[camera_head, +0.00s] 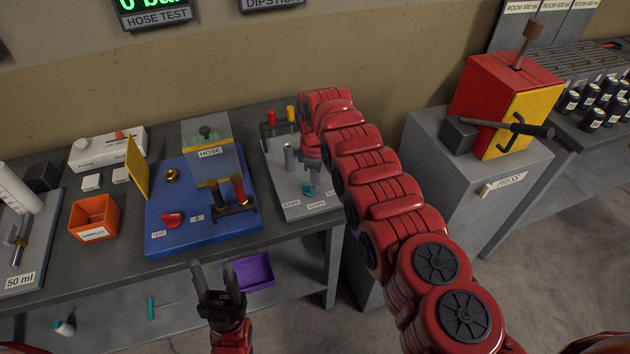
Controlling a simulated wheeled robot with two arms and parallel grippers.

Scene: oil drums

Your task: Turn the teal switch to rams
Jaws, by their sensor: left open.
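The teal switch (308,189) sits on a grey panel (291,212) at the back of the bench, above a row of small white labels too small to read surely. My left gripper (213,272) is open and empty, pointing up in front of the bench, away from the switch.
A blue board (190,235) with a red knob and black lever parts lies left of the grey panel. An orange bin (94,217) is further left, and a purple bin (250,272) is on the lower shelf. A red and yellow press (507,100) stands on a grey cabinet at right.

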